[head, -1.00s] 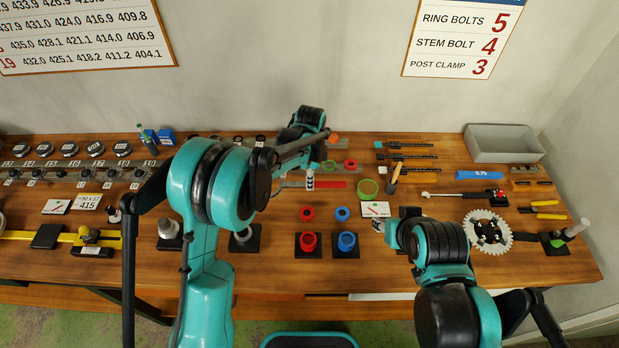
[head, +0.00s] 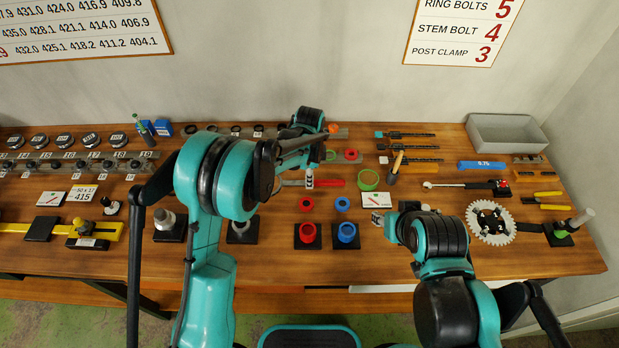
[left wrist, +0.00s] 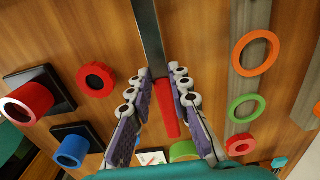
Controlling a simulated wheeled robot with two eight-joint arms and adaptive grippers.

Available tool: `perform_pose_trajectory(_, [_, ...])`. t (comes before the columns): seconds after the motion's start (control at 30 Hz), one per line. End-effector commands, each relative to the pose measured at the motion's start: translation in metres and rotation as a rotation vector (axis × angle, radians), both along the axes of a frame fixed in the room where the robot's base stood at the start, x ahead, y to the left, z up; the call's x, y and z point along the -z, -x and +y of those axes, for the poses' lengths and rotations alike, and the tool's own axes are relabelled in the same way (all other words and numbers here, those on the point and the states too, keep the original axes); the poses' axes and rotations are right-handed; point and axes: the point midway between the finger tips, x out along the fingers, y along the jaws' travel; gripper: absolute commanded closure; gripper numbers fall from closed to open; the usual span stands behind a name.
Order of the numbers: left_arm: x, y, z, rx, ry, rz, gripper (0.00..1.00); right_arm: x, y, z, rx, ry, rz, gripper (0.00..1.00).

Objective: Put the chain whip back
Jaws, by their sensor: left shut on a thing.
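The chain whip, which I take to be the red-handled tool with a flat steel bar, shows its red handle (head: 330,183) near the middle of the bench in the head view. In the left wrist view its red handle (left wrist: 166,108) lies between the fingers and its steel bar runs to the top edge. My left gripper (left wrist: 163,80) is shut on it where bar and handle meet; its pale fingertips show in the head view (head: 309,177). Whether the tool touches the bench I cannot tell. My right gripper (head: 379,219) is low over the bench near a small white card; its finger opening is unclear.
Red (head: 306,203) and blue (head: 342,203) rings lie in front of the tool, with red (head: 307,234) and blue (head: 346,233) cups on black bases nearer. A green ring (head: 368,180) lies right of the handle. A grey bin (head: 507,147) stands at the back right.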

Motion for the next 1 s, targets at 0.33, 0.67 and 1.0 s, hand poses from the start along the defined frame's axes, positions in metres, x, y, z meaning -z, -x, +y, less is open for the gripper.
perform_pose_trajectory(0.33, [0.008,0.0,0.0,0.0,0.0,0.0,1.0,0.007,0.0,0.0,0.0,0.0,0.0,0.61])
perform_pose_trajectory(0.67, [0.01,0.0,0.0,0.0,0.0,0.0,0.57,0.008,0.0,0.0,0.0,0.0,0.0,0.61])
perform_pose_trajectory(1.0, [-0.002,0.0,0.0,0.0,0.0,0.0,0.57,0.008,0.0,0.0,0.0,0.0,0.0,0.61])
